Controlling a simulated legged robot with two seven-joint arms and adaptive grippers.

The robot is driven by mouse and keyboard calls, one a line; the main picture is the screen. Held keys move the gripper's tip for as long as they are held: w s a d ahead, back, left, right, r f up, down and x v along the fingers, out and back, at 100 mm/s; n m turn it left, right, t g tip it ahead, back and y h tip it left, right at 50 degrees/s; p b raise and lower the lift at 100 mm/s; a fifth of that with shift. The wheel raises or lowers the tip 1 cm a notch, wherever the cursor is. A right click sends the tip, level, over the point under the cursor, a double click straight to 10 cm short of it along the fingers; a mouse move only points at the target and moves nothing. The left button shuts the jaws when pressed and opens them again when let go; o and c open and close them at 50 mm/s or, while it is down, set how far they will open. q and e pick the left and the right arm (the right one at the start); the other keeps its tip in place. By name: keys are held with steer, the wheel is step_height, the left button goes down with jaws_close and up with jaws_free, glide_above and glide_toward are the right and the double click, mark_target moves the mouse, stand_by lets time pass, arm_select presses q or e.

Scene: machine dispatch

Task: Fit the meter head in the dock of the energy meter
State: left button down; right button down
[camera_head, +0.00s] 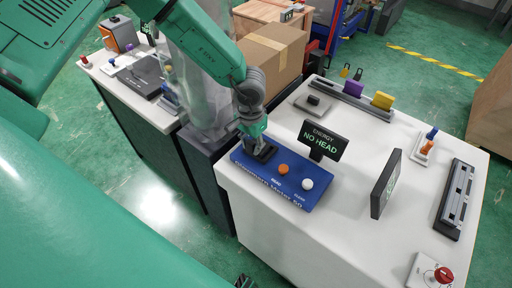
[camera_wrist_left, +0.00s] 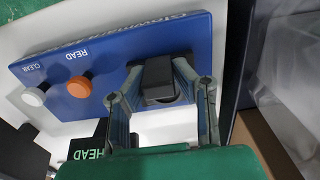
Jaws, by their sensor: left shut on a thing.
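The energy meter (camera_head: 240,158) is a blue box with an orange and a white button, on the white table's near left corner. Its display (camera_head: 323,142) reads "ENERGY NO HEAD". My left gripper (camera_head: 259,150) points down at the box's left end. In the left wrist view my left gripper (camera_wrist_left: 163,98) is shut on the black meter head (camera_wrist_left: 159,80), one finger on each side. The head is at the dark dock area on the box; whether it is seated or just above is hidden. A small dark piece at the head view's bottom edge may be my right gripper (camera_head: 243,281).
A dark upright screen (camera_head: 385,184), a grey rail (camera_head: 455,200) and a red stop button (camera_head: 442,275) stand to the right. A cardboard box (camera_head: 272,55) is behind.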

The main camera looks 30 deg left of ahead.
arm_select(q)
steer(key=shift+w+r, duration=0.25)
steer(key=shift+w, duration=0.25)
steer(key=shift+w+r, duration=0.2)
steer(key=shift+w, duration=0.25)
steer(key=shift+s+a+f, duration=0.15)
steer(key=shift+s+f, duration=0.15)
steer(key=shift+f, duration=0.05)
stand_by(0.7)
steer(key=shift+a+f, duration=0.1)
steer(key=shift+s+a+f+b, duration=0.2)
steer(key=shift+a+f+b, duration=0.1)
steer(key=shift+f, duration=0.15)
steer(key=shift+d, duration=0.1)
steer(key=shift+r, duration=0.1)
steer(key=shift+r, duration=0.25)
steer(key=shift+d, duration=0.1)
steer(key=shift+w, duration=0.1)
